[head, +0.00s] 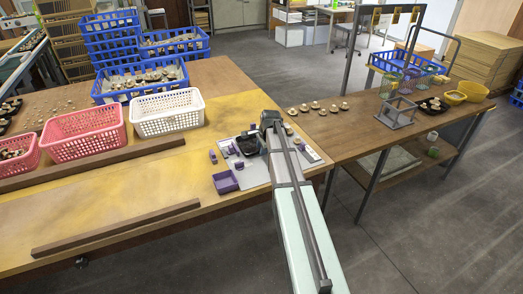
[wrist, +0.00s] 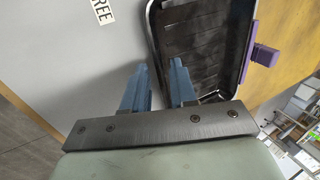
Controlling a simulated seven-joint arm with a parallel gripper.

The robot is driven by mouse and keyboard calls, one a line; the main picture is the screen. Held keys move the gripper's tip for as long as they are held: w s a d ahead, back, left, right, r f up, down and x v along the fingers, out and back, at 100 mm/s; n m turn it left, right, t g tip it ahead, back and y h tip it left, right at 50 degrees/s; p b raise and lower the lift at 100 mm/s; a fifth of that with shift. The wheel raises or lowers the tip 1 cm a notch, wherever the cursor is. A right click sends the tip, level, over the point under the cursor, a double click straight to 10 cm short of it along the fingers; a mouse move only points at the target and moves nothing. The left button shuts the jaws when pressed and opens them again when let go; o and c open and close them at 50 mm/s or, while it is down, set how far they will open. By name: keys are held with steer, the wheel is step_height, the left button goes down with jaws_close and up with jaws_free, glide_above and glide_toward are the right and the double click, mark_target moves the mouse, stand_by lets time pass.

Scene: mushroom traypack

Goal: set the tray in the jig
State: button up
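A black tray (wrist: 205,42) with a ribbed floor and raised rim lies under my gripper in the wrist view. Its near end is hidden by the fingers and the gripper's bar. My gripper (wrist: 160,76) has two blue fingers with a clear gap between them. The tray's left rim runs down into that gap; contact cannot be told.
A purple bin (head: 225,182) sits at the board's front left. A white basket (head: 167,112) and a pink basket (head: 83,133) stand to the left. Wooden strips (head: 118,229) lie on the table. Several mushrooms (head: 318,106) lie on the right table.

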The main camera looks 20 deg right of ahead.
steer(key=v, duration=1)
steer(key=shift+r, duration=0.25)
